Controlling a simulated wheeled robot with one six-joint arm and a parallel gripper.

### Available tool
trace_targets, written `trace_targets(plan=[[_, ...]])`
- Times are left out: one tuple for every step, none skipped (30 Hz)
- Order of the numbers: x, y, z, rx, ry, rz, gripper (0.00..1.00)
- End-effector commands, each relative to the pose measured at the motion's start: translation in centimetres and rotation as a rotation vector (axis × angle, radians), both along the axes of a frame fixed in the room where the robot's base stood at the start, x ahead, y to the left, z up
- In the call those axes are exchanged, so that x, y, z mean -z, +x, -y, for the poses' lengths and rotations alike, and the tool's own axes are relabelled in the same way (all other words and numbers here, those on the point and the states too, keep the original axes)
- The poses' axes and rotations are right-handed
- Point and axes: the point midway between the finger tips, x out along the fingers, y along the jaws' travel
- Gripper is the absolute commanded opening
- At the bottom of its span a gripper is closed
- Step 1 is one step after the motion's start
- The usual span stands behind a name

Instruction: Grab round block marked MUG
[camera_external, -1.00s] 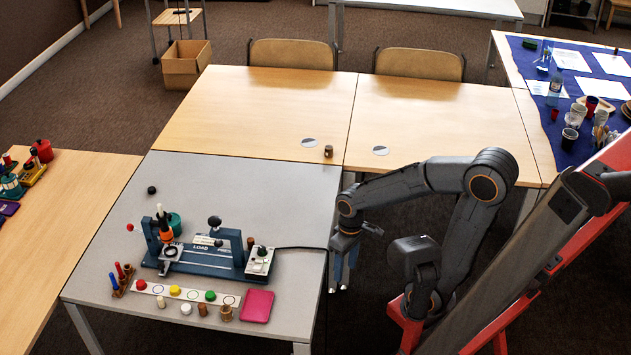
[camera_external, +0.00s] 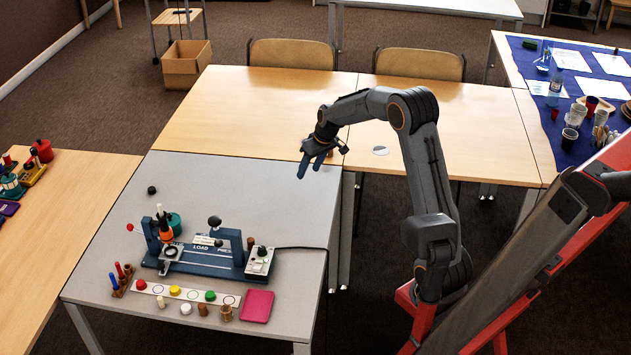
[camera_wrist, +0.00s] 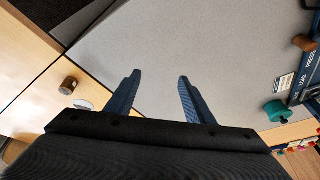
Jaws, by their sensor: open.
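A small brown round block (camera_wrist: 69,86) stands on the light wooden table, near the left side of the wrist view. No MUG marking can be read on it. In the external view it is mostly hidden behind my gripper. My gripper (camera_external: 310,170) is open and empty, above the far right part of the grey table, close to the wooden table's near edge. In the wrist view my blue fingers (camera_wrist: 160,75) are spread over bare grey tabletop, with the block to their left. Several small round blocks (camera_external: 227,313) stand at the grey table's front; their markings are unreadable.
A blue press-like fixture (camera_external: 205,258) fills the middle of the grey table (camera_external: 250,185). A pink pad (camera_external: 257,306), a strip of coloured round pieces (camera_external: 190,294) and a dark knob-like piece (camera_external: 152,190) lie around it. The wooden table (camera_external: 250,110) is largely clear.

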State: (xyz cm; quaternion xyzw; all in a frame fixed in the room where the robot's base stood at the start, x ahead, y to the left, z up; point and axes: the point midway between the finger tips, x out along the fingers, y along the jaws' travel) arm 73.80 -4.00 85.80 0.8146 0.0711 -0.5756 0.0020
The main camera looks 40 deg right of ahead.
Motion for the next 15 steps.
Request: trace_targets(plan=[[-0.1,2.0,2.7,0.023,-0.003,0.019,0.48],[0.0,3.3,4.2,0.033,-0.005,0.034,0.48],[0.2,4.8,6.2,0.045,-0.011,0.053,0.48],[0.3,5.8,7.8,0.054,-0.015,0.067,0.48],[0.4,6.8,9.3,0.065,-0.02,0.081,0.48],[0.7,7.9,11.3,0.075,-0.027,0.099,0.48],[0.8,8.6,12.7,0.082,-0.032,0.11,0.48],[1.0,9.3,14.0,0.089,-0.037,0.123,0.48],[1.2,10.0,15.6,0.099,-0.044,0.137,0.48],[1.4,10.5,16.7,0.104,-0.047,0.145,0.48],[1.6,10.8,17.7,0.11,-0.052,0.152,0.48],[1.7,11.3,18.7,0.114,-0.057,0.161,0.48],[1.9,11.5,19.4,0.118,-0.06,0.166,0.48],[2.0,11.7,20.0,0.121,-0.062,0.171,0.48],[2.0,11.9,20.5,0.124,-0.065,0.176,0.48]])
